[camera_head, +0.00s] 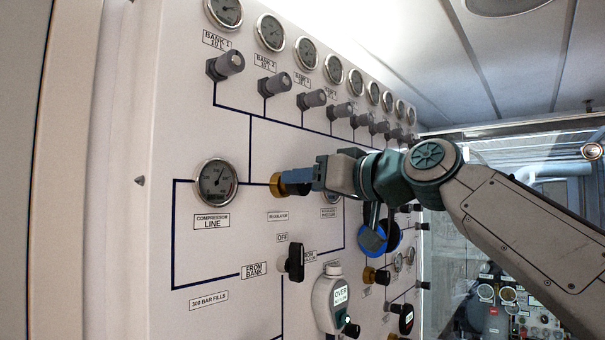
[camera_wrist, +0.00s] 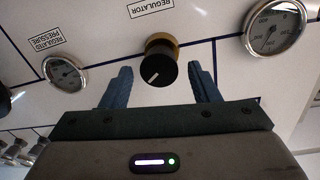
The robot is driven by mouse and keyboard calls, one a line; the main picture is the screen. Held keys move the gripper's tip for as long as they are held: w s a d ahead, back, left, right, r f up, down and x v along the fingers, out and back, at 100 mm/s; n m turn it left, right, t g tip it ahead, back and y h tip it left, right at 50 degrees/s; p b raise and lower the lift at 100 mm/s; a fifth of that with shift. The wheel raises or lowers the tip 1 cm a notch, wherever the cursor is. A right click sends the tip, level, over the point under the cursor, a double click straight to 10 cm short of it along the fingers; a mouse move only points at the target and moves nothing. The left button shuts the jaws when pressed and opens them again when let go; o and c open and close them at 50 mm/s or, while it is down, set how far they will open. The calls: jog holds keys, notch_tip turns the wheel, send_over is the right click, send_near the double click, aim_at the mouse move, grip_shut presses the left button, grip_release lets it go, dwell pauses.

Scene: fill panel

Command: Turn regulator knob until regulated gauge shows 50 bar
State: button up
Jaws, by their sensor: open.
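The regulator knob (camera_wrist: 158,66) is black with a white pointer line and a brass-coloured base. It sits on the white panel under the REGULATOR label in the wrist view, which shows the panel upside down. My gripper (camera_wrist: 160,80) is open, with one finger on each side of the knob and visible gaps to it. In the head view my gripper (camera_head: 305,180) covers most of the knob; its brass base (camera_head: 275,184) shows. The regulated pressure gauge (camera_wrist: 64,73) is at the left in the wrist view; its reading is too small to tell. In the head view it is mostly hidden behind my gripper.
The compressor line gauge (camera_head: 216,184) is left of the knob. A row of bank gauges and grey valves (camera_head: 225,65) runs above. A black OFF lever (camera_head: 295,262) and a white device marked OVER (camera_head: 328,303) stick out below.

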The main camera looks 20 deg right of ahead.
jog(key=shift+x, duration=1.1)
jog(key=c, duration=0.9)
jog(key=shift+n, duration=0.6)
jog(key=shift+c, duration=0.2)
jog(key=o, duration=0.9)
jog(key=shift+o, duration=0.2)
jog(key=shift+d, duration=0.1)
jog(key=b+v, duration=0.3)
jog(key=v, duration=1)
jog(key=shift+s, duration=0.35)
